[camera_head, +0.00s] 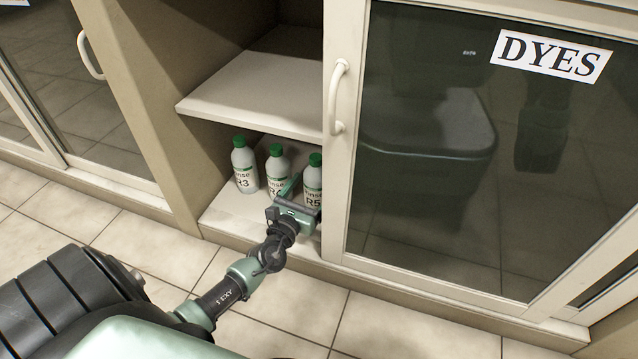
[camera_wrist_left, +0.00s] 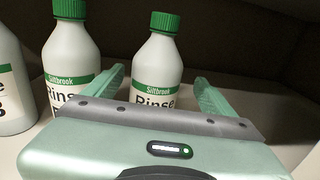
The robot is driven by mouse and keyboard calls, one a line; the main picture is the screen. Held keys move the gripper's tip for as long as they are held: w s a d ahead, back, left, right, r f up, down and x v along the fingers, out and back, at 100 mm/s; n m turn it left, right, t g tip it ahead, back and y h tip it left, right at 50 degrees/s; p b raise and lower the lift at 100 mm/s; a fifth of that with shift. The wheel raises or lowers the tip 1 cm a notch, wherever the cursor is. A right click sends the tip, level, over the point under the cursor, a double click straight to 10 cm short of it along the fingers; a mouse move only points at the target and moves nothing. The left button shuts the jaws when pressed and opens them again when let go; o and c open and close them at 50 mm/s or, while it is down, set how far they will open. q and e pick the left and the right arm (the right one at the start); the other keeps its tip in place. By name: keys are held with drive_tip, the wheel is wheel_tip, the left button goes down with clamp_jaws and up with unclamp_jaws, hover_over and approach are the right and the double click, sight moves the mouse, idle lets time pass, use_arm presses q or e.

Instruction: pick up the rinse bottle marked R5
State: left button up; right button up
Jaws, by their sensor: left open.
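The rinse bottle marked R5 (camera_head: 314,176) is white with a green cap. It stands upright at the right end of a row on the cabinet's lower shelf, near the door frame. My left gripper (camera_head: 302,194) is in front of it, open and empty. In the left wrist view the bottle (camera_wrist_left: 156,68) shows between the two green fingers of the gripper (camera_wrist_left: 162,88). The gripper body hides its lower part, and I cannot tell whether the fingers touch it.
Bottle R3 (camera_head: 244,168) and a middle rinse bottle (camera_head: 277,162) stand to the left of R5, the middle one close to the left finger. An upper shelf (camera_head: 258,92) is above. A glass door marked DYES (camera_head: 551,56) with a handle (camera_head: 338,96) is to the right.

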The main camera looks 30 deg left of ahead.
use_arm(q)
drive_tip(key=w+b, duration=0.1)
drive_tip(key=w, duration=0.1)
drive_tip(key=w+a+b, duration=0.1)
drive_tip(key=w, duration=0.2)
drive_tip(key=shift+w+a+f+b, duration=0.2)
drive_tip(key=shift+w+b, duration=0.1)
drive_tip(key=shift+b, duration=0.1)
drive_tip(key=shift+w+r, duration=0.15)
drive_tip(key=shift+w, duration=0.25)
clamp_jaws()
drive_tip(key=shift+r, duration=0.1)
